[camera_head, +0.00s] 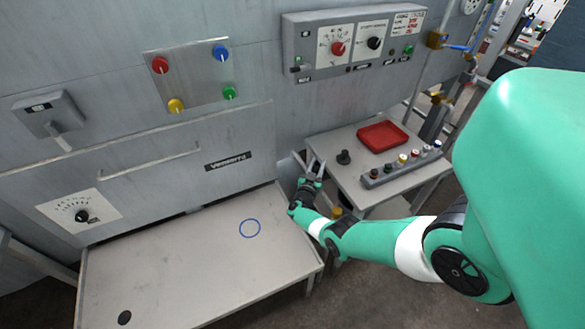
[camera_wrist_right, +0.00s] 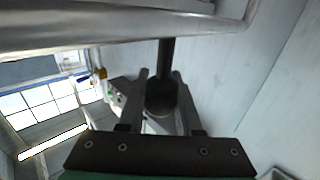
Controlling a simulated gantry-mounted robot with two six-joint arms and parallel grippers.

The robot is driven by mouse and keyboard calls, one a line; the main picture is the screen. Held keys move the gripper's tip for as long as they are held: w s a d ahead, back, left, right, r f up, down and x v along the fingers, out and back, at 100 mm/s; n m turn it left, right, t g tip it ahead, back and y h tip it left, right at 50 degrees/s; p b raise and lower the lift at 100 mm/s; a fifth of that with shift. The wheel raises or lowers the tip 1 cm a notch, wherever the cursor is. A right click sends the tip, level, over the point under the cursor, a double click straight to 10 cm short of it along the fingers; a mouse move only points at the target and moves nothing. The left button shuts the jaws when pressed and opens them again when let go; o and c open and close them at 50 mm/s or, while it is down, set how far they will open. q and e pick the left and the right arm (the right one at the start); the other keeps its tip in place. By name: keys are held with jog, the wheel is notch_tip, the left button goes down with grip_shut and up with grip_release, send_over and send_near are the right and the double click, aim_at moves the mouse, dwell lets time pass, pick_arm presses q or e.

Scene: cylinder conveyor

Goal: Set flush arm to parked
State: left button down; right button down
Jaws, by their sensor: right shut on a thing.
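My right gripper (camera_head: 310,162) is at the machine's lower right front, in the gap between the two tables. In the right wrist view, its two fingers (camera_wrist_right: 161,102) are on either side of a dark round knob (camera_wrist_right: 160,97) at the end of a dark rod (camera_wrist_right: 166,58). The gripper is shut on this knob. The rod runs up toward a pale edge in that view. I cannot tell whether it is the flush arm, and no label for it shows. In the head view, the knob is hidden by the gripper. My left gripper is not in view.
A side table holds a red tray (camera_head: 383,136), a black knob-like piece (camera_head: 344,157) and a grey rack (camera_head: 405,163) of coloured pieces. The front table (camera_head: 190,270) is bare except for a blue ring mark (camera_head: 250,228) and a dark round spot. A lever box (camera_head: 50,112) is at left.

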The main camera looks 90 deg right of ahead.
jog(key=shift+s, duration=0.15)
jog(key=c, duration=1)
grip_release()
jog(key=shift+f, duration=0.1)
jog(key=shift+c, duration=0.2)
jog(key=o, duration=0.5)
jog(key=shift+s+d, duration=0.15)
jog(key=shift+c, duration=0.2)
jog(key=p+v, duration=0.3)
jog(key=v, duration=0.8)
jog(key=shift+w+a+p, duration=0.3)
jog(key=shift+w+a, duration=0.05)
